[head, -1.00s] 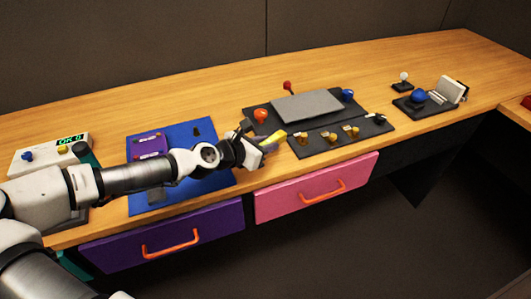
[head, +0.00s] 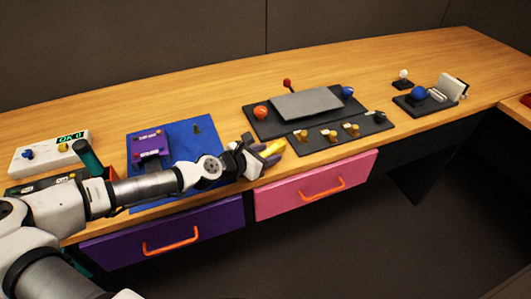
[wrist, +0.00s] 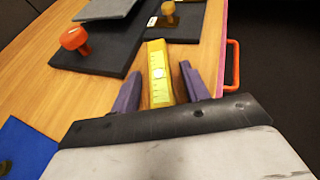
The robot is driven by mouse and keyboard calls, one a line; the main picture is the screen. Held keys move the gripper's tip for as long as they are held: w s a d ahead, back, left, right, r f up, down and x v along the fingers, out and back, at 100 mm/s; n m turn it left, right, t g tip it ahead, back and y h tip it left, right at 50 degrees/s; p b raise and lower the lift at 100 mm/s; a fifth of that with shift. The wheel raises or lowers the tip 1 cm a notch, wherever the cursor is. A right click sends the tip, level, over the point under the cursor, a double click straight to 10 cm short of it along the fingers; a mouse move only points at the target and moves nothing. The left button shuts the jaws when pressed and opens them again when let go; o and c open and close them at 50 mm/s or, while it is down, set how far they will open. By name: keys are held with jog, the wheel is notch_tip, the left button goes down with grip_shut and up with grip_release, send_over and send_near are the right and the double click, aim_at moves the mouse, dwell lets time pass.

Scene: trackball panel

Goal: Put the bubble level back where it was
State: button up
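The yellow bubble level (head: 272,149) lies near the front edge of the desk, in front of the black panel. It also shows in the wrist view (wrist: 157,77), long and narrow, pointing away from me. My gripper (head: 258,152) is low over the desk at the level's near end. In the wrist view the two purple fingers (wrist: 160,72) stand on either side of the level, with strips of wood visible between each finger and the level. The fingers look open and apart from it. The level's near end is hidden by the gripper body.
A blue mat (head: 206,135) with a purple device (head: 150,145) is to the left. Pink (head: 317,187) and purple (head: 165,232) drawers are below.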

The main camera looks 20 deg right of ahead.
jog(key=shift+r, duration=0.1)
jog(key=shift+r+p, duration=0.2)
jog(key=shift+p, duration=0.1)
jog(key=b+v, duration=0.1)
jog(key=v, duration=0.4)
jog(key=b+v, duration=0.2)
jog(key=v, duration=0.3)
jog(key=shift+s+a+f, duration=0.15)
jog(key=shift+a, duration=0.2)
jog(key=shift+s+a+r, duration=0.3)
jog(key=shift+a+r, duration=0.05)
jog(key=shift+a, duration=0.15)
